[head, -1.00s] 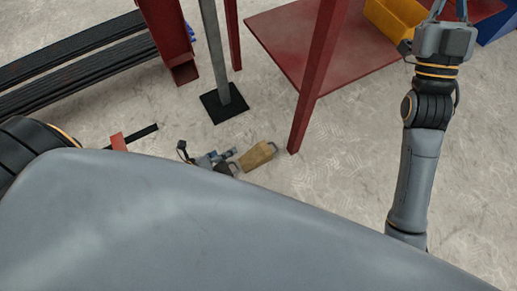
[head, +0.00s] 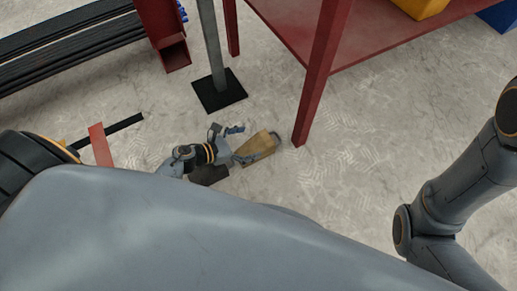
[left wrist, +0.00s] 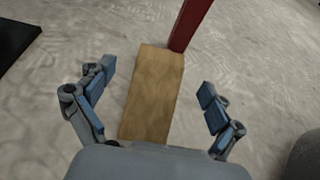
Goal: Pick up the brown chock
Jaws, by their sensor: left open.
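The brown chock (head: 259,147) lies on the concrete floor near the foot of a red table leg. In the left wrist view the chock (left wrist: 153,92) is a wooden block between my two blue-padded fingers. My left gripper (head: 239,144) is at the chock's left end in the head view. In the left wrist view the left gripper (left wrist: 158,97) is open, with a gap on each side of the chock. The chock's near end is hidden behind the gripper body. My right arm shows at the right of the head view, but its gripper is out of the picture.
The red table leg (head: 320,75) stands just beyond the chock. A grey post on a black base plate (head: 219,92) stands behind. Dark bars (head: 70,50) lie at the upper left. A red piece (head: 100,146) lies left of the gripper. Floor to the right is clear.

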